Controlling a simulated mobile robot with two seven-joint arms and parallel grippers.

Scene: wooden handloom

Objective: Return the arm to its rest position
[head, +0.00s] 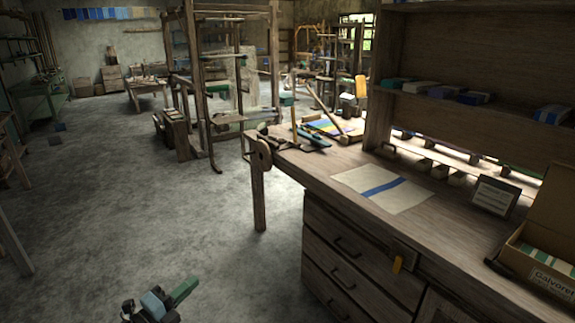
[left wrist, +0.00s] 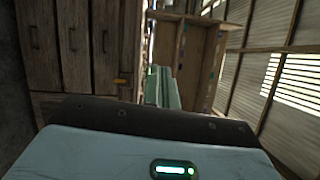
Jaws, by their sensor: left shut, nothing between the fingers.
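My left gripper (head: 192,284) shows low in the head view, over the bare concrete floor and to the left of the wooden workbench (head: 288,162). Its green fingers are together with nothing between them, and they point up and to the right. In the left wrist view the pale green fingers (left wrist: 164,88) stand side by side beyond the wrist housing, clear of the bench drawers. My right gripper is in neither view.
The bench has drawers (head: 342,248) and carries a cloth with a blue stripe (head: 383,188), a small framed card (head: 494,197) and a cardboard box (head: 560,215). A wooden loom frame (head: 200,100) stands further back. Open floor (head: 130,215) lies left of the bench.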

